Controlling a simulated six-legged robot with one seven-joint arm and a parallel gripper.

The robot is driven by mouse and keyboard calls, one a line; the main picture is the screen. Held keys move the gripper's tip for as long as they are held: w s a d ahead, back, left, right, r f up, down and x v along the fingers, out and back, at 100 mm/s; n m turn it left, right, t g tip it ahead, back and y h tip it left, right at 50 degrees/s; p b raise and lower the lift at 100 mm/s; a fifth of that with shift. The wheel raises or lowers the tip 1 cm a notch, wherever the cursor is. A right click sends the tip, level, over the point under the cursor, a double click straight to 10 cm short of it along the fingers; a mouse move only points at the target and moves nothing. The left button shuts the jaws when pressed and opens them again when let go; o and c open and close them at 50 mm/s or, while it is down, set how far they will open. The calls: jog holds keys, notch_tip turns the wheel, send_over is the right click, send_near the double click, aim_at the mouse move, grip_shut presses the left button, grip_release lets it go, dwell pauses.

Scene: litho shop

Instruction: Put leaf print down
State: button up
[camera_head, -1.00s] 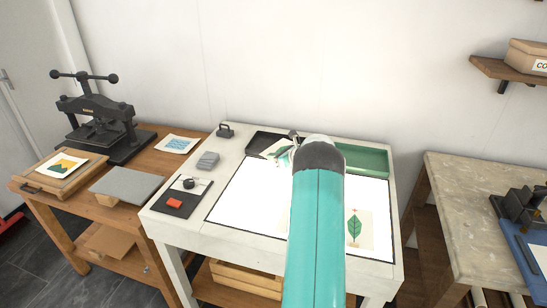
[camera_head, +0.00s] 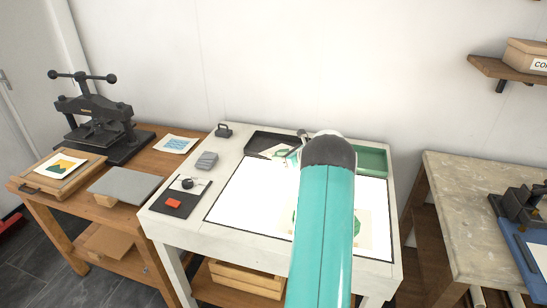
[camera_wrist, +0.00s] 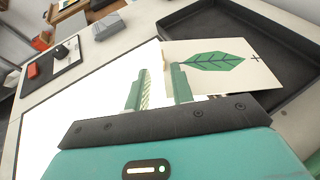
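A leaf print (camera_wrist: 232,62), a cream sheet with a green leaf and a small black cross, lies across the near rim of the black tray (camera_wrist: 190,22). In the head view the print (camera_head: 277,151) shows just left of my gripper (camera_head: 294,156). In the wrist view the two fingers of my gripper (camera_wrist: 160,88) stand apart, with bright panel visible between them. The right finger overlaps the print's near left edge; whether it touches is unclear. Another leaf print (camera_head: 298,222) lies on the white light panel (camera_head: 245,200), partly hidden by my arm.
A green tray (camera_head: 372,160) sits behind. A grey block (camera_head: 206,161) and a dark plate with a red block (camera_head: 173,203) stand left of the panel. The panel's left part is clear.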

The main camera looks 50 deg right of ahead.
jog(key=a+v, duration=0.1)
jog(key=v, duration=0.7)
jog(key=w+a+r+n+g+y, duration=0.15)
jog(key=a+r+n, duration=0.25)
jog(key=a, duration=0.4)
jog(key=w+a+r+n+g+y, duration=0.1)
jog(key=w+a+r+n, duration=0.25)
jog(key=a, duration=0.35)
jog(key=s+a+r+n+g, duration=0.2)
jog(key=a+r+n, duration=0.15)
jog(key=a, duration=0.65)
jog(key=s+a+r+n+g, duration=0.1)
jog(key=a+r+n+g, duration=0.15)
jog(key=a+n, duration=0.45)
jog(key=s+a+r+n+g, duration=0.1)
jog(key=s+a+n, duration=0.2)
jog(key=s+a, duration=0.35)
jog(key=s+a+r+n, duration=0.2)
jog(key=s+a+n, duration=0.15)
jog(key=a, duration=0.55)
jog(key=s+a+f+n+h, duration=0.1)
jog(key=s+a+n+h, duration=0.2)
jog(key=s+a+n, duration=0.3)
jog(key=s+n, duration=0.4)
jog(key=s, duration=0.2)
jog(key=shift+h, duration=0.35)
jog(key=shift+f+n, duration=0.15)
jog(key=shift+n, duration=0.1)
